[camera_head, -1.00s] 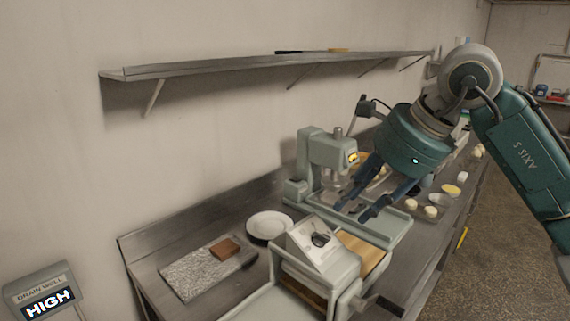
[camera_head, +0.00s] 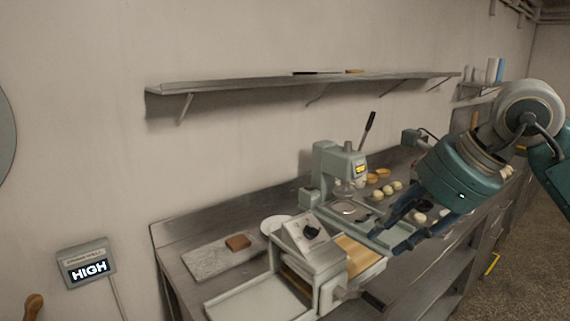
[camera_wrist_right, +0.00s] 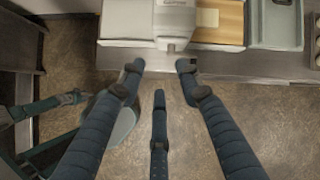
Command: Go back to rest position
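My right gripper (camera_head: 390,240) hangs in front of the steel counter (camera_head: 188,238), at the right of the head view. In the right wrist view its dark fingers (camera_wrist_right: 160,66) are spread apart with nothing between them. Below them are the floor and the counter's front edge. What seems to be my left arm and gripper (camera_wrist_right: 70,98) shows small at the left of the right wrist view; its finger opening is unclear. The left gripper is absent from the head view.
A roller machine (camera_head: 312,252) stands at the counter's front, with a mixer-like machine (camera_head: 340,165) behind. A stone slab (camera_head: 205,262) holds a brown block (camera_head: 238,242). A wall shelf (camera_head: 230,85) runs above. Pale dough pieces (camera_head: 388,189) lie farther right. Floor at right is clear.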

